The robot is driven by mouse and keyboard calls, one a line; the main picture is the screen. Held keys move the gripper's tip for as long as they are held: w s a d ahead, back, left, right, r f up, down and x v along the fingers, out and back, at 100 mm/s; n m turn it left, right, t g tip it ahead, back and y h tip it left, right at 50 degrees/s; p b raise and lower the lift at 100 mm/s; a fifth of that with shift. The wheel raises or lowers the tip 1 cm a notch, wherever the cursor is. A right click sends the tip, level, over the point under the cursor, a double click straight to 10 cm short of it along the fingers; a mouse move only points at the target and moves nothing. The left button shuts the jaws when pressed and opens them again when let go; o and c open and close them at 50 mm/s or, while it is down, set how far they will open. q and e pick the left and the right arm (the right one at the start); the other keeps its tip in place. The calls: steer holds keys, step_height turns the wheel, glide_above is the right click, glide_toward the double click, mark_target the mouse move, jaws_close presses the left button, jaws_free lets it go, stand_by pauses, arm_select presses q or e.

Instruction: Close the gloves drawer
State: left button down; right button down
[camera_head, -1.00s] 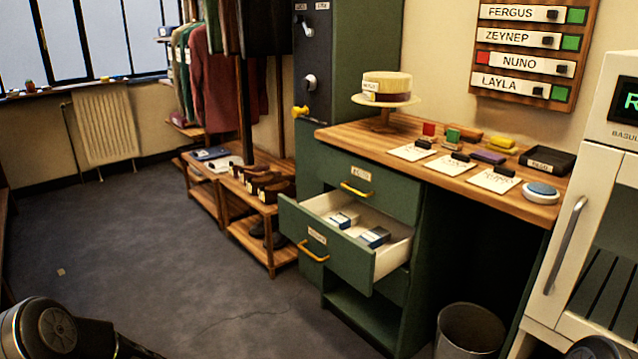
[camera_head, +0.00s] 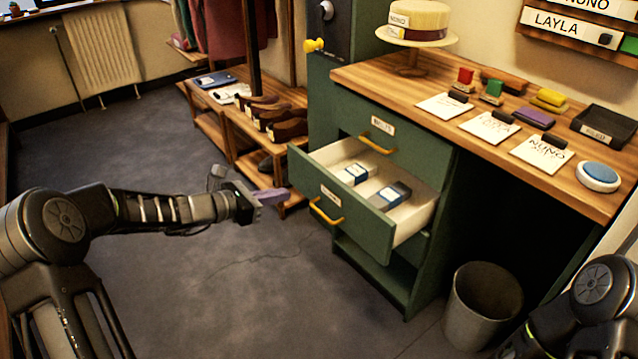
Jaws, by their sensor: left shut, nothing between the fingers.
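The open green drawer (camera_head: 350,222) sticks out of the green cabinet below a shut drawer labelled BELTS (camera_head: 395,148). Its front has a yellow handle (camera_head: 326,211) and a small label (camera_head: 330,194) too blurred to read. Two small boxes with pale and dark parts, one farther back (camera_head: 354,174) and one nearer (camera_head: 390,195), lie inside. My left gripper (camera_head: 272,197) is shut and empty, in the air to the left of the drawer front and apart from it in the picture. Part of my right arm shows at the lower right; its gripper is out of view.
A wooden worktop (camera_head: 390,80) above the drawers carries cards, stamps, a black tray (camera_head: 603,128) and a hat on a stand (camera_head: 418,18). A bin (camera_head: 483,305) stands right of the cabinet. A wooden shoe rack (camera_head: 232,140) stands behind my left gripper. The floor in front is clear.

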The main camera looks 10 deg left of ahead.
mark_target(333, 181)
arm_select(q)
steer(key=shift+w+d+f, duration=0.1)
